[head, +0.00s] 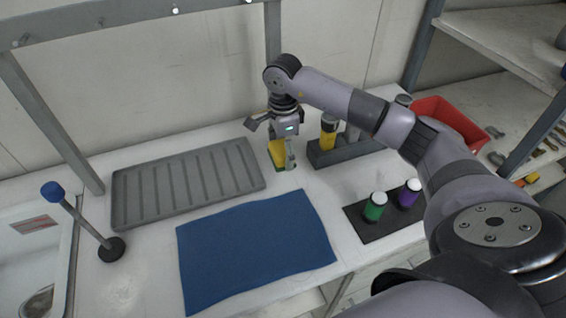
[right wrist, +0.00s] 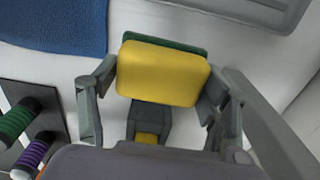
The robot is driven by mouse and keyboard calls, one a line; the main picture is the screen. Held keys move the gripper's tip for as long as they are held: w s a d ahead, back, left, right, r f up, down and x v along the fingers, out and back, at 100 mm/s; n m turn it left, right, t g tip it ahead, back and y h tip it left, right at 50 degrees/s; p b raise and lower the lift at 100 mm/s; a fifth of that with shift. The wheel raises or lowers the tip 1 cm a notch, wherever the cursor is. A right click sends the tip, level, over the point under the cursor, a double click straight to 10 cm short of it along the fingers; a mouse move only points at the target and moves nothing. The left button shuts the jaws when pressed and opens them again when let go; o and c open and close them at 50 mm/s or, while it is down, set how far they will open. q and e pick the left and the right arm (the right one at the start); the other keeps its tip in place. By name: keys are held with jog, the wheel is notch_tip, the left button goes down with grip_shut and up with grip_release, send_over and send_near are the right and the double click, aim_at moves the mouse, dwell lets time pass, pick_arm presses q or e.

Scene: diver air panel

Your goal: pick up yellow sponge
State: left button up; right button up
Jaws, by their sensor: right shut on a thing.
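The yellow sponge (head: 277,152) has a green layer on one side. It is between the fingers of my right gripper (head: 281,150), which is shut on it, over the white counter behind the blue mat. In the right wrist view the sponge (right wrist: 162,74) sits between both fingers of the right gripper (right wrist: 160,88), its yellow face towards the camera and a green edge behind. I cannot tell whether the sponge still touches the counter. My left gripper is not in view.
A grey ribbed tray (head: 185,182) lies left of the sponge, and a blue mat (head: 255,245) lies in front. A dark holder with a yellow-banded cylinder (head: 328,132) stands close right. Green (head: 375,207) and purple (head: 409,193) cylinders and a red bin (head: 447,118) are farther right.

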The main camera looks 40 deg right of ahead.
aim_at(283, 148)
notch_tip(283, 148, up, 15)
jog(key=shift+f+b, duration=0.15)
jog(key=shift+b, duration=0.3)
